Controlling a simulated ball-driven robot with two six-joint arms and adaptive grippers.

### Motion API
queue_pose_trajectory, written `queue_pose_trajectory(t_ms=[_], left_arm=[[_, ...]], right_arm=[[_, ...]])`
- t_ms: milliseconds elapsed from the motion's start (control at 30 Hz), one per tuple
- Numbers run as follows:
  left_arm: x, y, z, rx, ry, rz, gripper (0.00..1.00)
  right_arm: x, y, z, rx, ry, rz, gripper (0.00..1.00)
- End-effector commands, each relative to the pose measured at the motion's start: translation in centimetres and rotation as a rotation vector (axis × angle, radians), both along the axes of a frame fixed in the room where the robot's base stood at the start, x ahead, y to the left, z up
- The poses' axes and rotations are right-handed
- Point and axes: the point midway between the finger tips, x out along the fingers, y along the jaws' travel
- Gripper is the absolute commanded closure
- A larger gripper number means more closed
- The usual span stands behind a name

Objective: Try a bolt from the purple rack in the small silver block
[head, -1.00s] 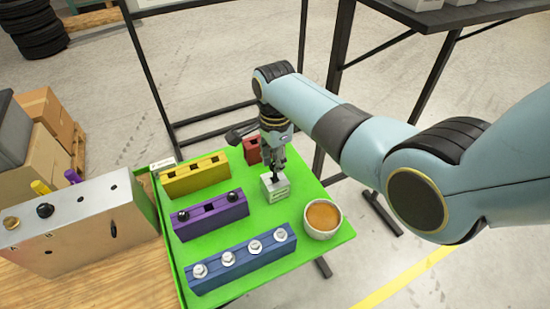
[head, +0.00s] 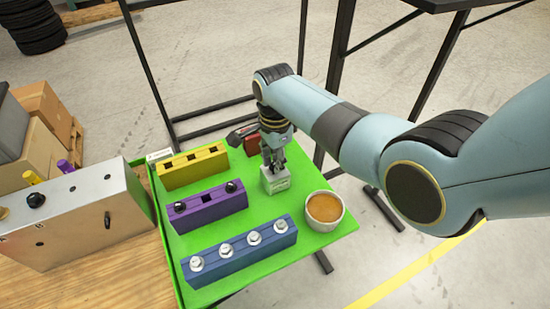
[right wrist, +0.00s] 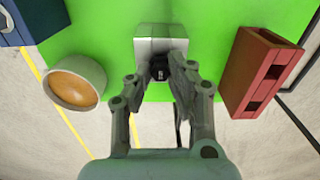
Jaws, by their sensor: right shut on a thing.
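The small silver block (head: 275,181) stands on the green tray (head: 168,233), left of the bowl in the right wrist view's opposite sense, and it also shows in the right wrist view (right wrist: 160,40). My right gripper (head: 270,163) points down at the block's top. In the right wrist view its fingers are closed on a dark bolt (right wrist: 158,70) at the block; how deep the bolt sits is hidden. The purple rack (head: 208,210) holds black bolts at its two ends, and its middle hole is empty. My left gripper is not in view.
A bowl of orange-brown content (head: 324,209) stands near the block. A blue rack (head: 240,257) with several silver bolts, a yellow rack (head: 193,168) and a red rack (right wrist: 262,75) share the tray. A large silver chassis (head: 80,228) stands at the left.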

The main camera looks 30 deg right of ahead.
Motion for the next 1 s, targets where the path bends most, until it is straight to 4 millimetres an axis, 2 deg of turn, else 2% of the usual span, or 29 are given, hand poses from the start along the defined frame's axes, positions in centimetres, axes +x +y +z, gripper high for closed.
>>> queue_pose_trajectory(t_ms=[133, 433, 467, 633, 1000], left_arm=[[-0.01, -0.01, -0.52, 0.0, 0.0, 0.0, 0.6], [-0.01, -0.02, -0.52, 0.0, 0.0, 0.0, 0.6], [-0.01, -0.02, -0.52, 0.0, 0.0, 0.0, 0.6], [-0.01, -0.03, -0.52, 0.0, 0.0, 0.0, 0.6], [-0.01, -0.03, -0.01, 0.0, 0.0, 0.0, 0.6]], right_arm=[[0.02, -0.02, -0.64, 0.0, 0.0, 0.0, 1.0], [0.04, -0.01, -0.66, 0.0, -0.001, 0.0, 1.0], [0.03, -0.01, -0.66, 0.0, -0.001, 0.0, 0.78], [0.03, -0.01, -0.66, 0.0, -0.001, 0.0, 0.56], [0.01, 0.0, -0.22, 0.0, 0.0, 0.0, 0.55]])
